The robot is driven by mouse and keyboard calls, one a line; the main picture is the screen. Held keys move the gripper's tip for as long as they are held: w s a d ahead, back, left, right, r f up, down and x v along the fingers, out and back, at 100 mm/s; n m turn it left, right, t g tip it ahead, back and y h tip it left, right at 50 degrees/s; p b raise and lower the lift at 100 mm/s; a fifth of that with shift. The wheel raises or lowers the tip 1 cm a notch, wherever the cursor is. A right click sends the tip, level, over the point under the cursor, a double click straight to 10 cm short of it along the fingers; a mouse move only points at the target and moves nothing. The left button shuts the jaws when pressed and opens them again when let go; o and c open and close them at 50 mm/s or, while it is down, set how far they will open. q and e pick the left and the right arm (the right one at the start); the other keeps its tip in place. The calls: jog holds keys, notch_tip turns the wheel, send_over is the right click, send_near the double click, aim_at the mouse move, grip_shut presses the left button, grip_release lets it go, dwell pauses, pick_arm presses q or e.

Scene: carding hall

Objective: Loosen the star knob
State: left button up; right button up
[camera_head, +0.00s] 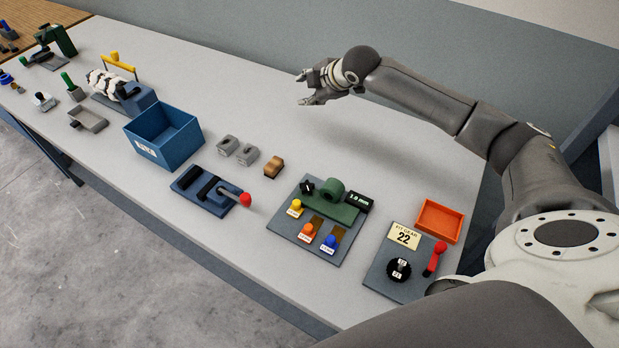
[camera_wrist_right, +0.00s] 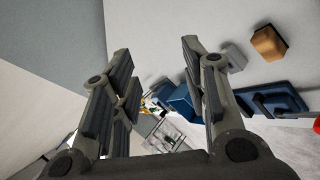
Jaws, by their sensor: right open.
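My right gripper (camera_head: 308,88) is open and empty above the back of the grey table, well behind the panels. It also shows in the right wrist view (camera_wrist_right: 156,62), fingers wide apart. A small black knob (camera_head: 307,188) sits on another panel, at the left of a green block (camera_head: 333,198). I cannot tell from the shapes which is the star knob. The gripper is apart from both. My left gripper is not in view.
An orange tray (camera_head: 439,222) stands behind the lever panel. A wooden block (camera_head: 273,167), a blue fixture with a red-tipped handle (camera_head: 246,199) and a blue bin (camera_head: 163,135) stand left of the panels. The table's back middle is clear.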

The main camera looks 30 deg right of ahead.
jog(key=w+a+r+n+t+y, duration=0.2)
jog(key=w+a+r+n+t, duration=0.15)
jog(key=r, duration=0.45)
jog(key=w+a+r+n+t+y, duration=0.2)
jog(key=a+r+n+t, duration=0.2)
jog(key=r, duration=0.3)
jog(key=s+a+n+g+y+p, duration=0.1)
jog(key=s+a+n+g+y, duration=0.35)
jog(key=a+n, duration=0.25)
jog(key=s+a+n+g+y, duration=0.3)
jog(key=s+a+n+y, duration=0.15)
jog(key=a+n, duration=0.3)
jog(key=s+a+f+n+g, duration=0.3)
jog(key=s+f+g, duration=0.1)
jog(key=f, duration=0.1)
jog(key=n+g+h+p, duration=0.2)
jog(key=n+g+h, duration=0.25)
jog(key=h, duration=0.95)
send_over(308, 186)
notch_tip(308, 186, down, 16)
jog(key=f, duration=0.1)
jog(key=shift+m+g, duration=0.25)
jog(key=shift+g, duration=0.2)
notch_tip(308, 186, down, 9)
jog(key=p, duration=0.3)
jog(key=shift+r, duration=0.1)
jog(key=shift+f, duration=0.5)
